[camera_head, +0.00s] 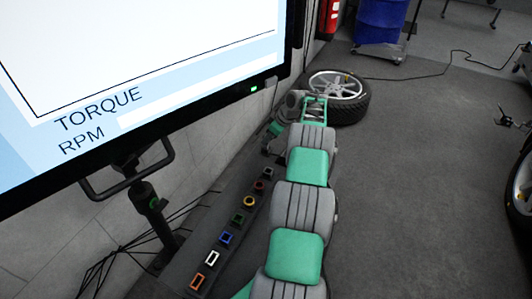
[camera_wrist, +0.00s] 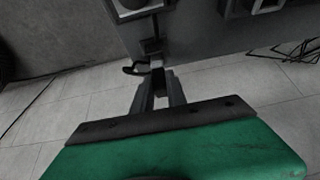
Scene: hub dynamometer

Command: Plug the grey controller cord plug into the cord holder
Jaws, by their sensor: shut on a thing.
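In the wrist view my gripper (camera_wrist: 158,88) has its grey fingers close together on a small grey plug (camera_wrist: 156,63), with a short dark cord end (camera_wrist: 133,69) beside it. The plug is small and dim. It is just in front of a dark panel (camera_wrist: 195,42). A pale-rimmed square socket (camera_wrist: 130,14) sits on the panel above the plug, and another (camera_wrist: 268,6) is farther right. I cannot tell which is the cord holder, or whether the plug touches the panel. In the head view my arm hides the fingers and plug.
In the head view a row of coloured square sockets, including a white one (camera_head: 212,258) and a blue one (camera_head: 226,238), runs beside my arm. A large screen (camera_head: 150,70) stands left. A wheel (camera_head: 338,95) lies at the far end. The floor right is mostly clear.

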